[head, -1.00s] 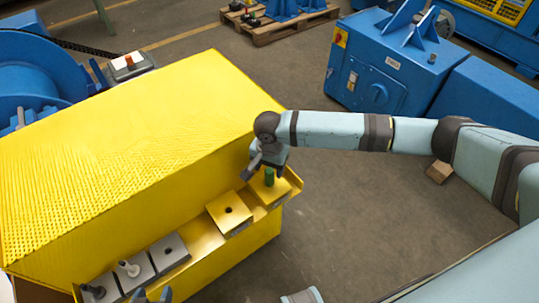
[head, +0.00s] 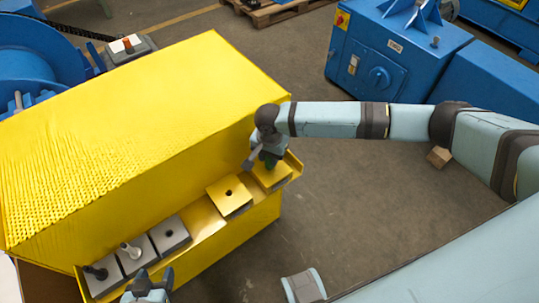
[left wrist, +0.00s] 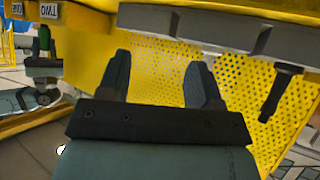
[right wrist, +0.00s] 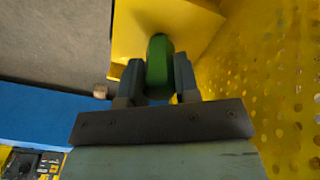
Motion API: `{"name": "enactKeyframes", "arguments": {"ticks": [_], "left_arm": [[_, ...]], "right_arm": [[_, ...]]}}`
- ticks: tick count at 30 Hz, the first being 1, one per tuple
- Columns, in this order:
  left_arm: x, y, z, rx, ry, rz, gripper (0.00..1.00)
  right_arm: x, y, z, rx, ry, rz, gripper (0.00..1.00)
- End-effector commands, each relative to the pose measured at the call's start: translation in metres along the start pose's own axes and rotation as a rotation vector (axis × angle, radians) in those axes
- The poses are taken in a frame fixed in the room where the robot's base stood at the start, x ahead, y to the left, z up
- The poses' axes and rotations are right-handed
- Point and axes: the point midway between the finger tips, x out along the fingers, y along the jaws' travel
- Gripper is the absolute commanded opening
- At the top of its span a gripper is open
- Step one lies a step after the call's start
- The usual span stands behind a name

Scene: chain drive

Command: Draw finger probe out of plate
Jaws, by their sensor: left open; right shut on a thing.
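The finger probe, with its green handle (right wrist: 159,62), stands at the right-end yellow plate (right wrist: 197,22) of the ledge. My right gripper (right wrist: 158,85) is shut on the green handle. In the head view the right gripper (head: 262,160) mostly covers the handle, and only a bit of green shows above the yellow plate (head: 272,176). The probe's lower end is hidden, so I cannot tell how deep it sits. The left wrist view also shows the green handle (left wrist: 44,38). My left gripper (head: 150,284) is open and empty, low in front of the ledge's left part; its spread fingers show in its wrist view (left wrist: 158,78).
A yellow plate with an empty hole (head: 238,203) lies left of the gripped one. Further left are a grey block with a hole (head: 178,243), one with a light peg (head: 130,250) and one with a dark peg (head: 97,272). The perforated yellow guard (head: 130,130) rises behind.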

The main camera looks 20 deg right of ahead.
Motion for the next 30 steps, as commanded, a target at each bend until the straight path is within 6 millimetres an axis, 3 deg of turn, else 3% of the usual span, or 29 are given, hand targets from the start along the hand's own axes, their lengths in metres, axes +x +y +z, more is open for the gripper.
{"name": "enactKeyframes", "arguments": {"ticks": [30], "left_arm": [[-0.031,0.001,-0.036,0.034,0.012,-0.004,0.59]], "right_arm": [[-0.049,-0.001,0.0,0.0,0.0,-0.001,0.02]]}}
